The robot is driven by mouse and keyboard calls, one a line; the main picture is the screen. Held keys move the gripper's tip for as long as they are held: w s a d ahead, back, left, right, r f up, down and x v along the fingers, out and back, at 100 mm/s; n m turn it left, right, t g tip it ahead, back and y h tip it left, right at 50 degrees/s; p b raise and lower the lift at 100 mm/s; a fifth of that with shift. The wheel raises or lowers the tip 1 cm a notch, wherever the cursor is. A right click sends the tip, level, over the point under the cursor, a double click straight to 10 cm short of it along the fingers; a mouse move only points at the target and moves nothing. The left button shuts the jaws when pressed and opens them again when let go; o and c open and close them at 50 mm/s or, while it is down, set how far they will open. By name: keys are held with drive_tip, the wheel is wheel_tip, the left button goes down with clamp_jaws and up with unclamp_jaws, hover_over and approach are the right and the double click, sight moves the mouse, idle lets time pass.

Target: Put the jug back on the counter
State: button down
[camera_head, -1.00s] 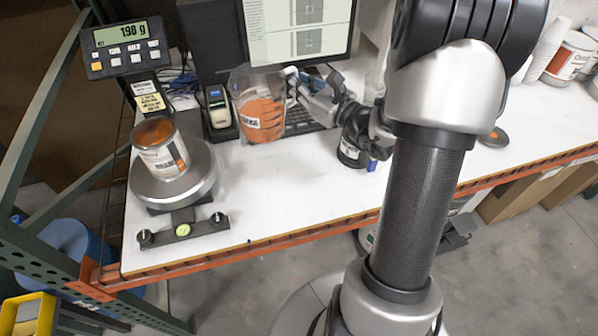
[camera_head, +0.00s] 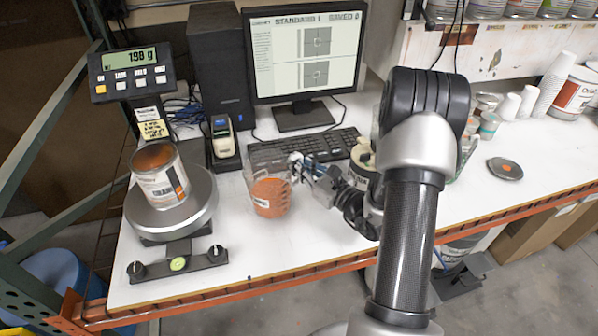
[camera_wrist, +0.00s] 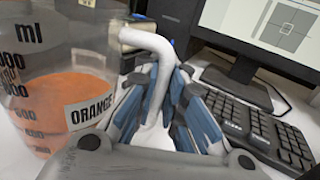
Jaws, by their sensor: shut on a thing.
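The clear jug (camera_head: 267,190) with orange liquid is over the counter in front of the keyboard, in the head view. In the wrist view the jug (camera_wrist: 62,85) fills the left side, with measuring marks and a label reading ORANGE. My gripper (camera_head: 302,168) is shut on its handle, to the right of the jug. In the wrist view the blue-padded fingers (camera_wrist: 165,105) close around the white handle (camera_wrist: 150,50). The jug looks upright and close to the counter (camera_head: 290,245). I cannot tell whether its base touches the surface.
A scale (camera_head: 170,205) with an open can (camera_head: 160,175) stands at the left. The keyboard (camera_head: 305,145), monitor (camera_head: 306,55) and a handheld device (camera_head: 223,138) are behind the jug. A round lid (camera_head: 505,168) lies at the right.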

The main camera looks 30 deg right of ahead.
drive_tip(key=shift+f, duration=0.85)
drive_tip(key=shift+f+b, duration=0.2)
drive_tip(key=shift+b, duration=0.15)
drive_tip(key=c, duration=1.7)
unclamp_jaws()
drive_tip(key=shift+r+p, duration=0.3)
drive_tip(key=p+v, duration=0.1)
drive_tip(key=v, duration=1.1)
drive_tip(key=shift+f+p, duration=0.15)
drive_tip(key=shift+p, duration=0.2)
